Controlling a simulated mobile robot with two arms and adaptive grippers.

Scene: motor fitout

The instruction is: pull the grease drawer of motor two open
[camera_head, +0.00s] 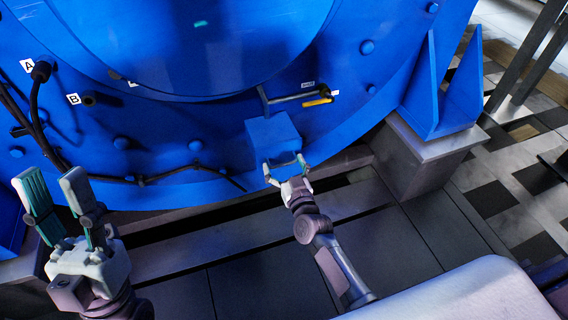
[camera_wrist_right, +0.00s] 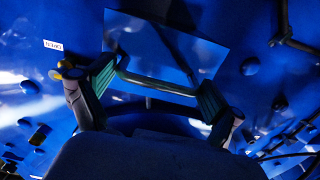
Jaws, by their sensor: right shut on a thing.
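The grease drawer (camera_head: 272,130) is a blue box on the lower front of the big blue motor housing (camera_head: 200,150). It also shows in the right wrist view (camera_wrist_right: 175,45), with a dark handle bar (camera_wrist_right: 155,84) along its edge. My right gripper (camera_head: 286,170) is at the drawer's lower front edge. Its fingers sit at the two ends of the bar, shut on the handle. How far the drawer stands out is hard to tell. My left gripper (camera_head: 55,190) is open and empty at the lower left, away from the drawer.
A lever with a yellow grip (camera_head: 318,102) is above and right of the drawer. A label reading OPEN (camera_wrist_right: 53,45) shows in the wrist view. Ports marked A and B, with a black cable (camera_head: 36,105), are at left. A blue bracket on a grey block (camera_head: 430,150) stands at right.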

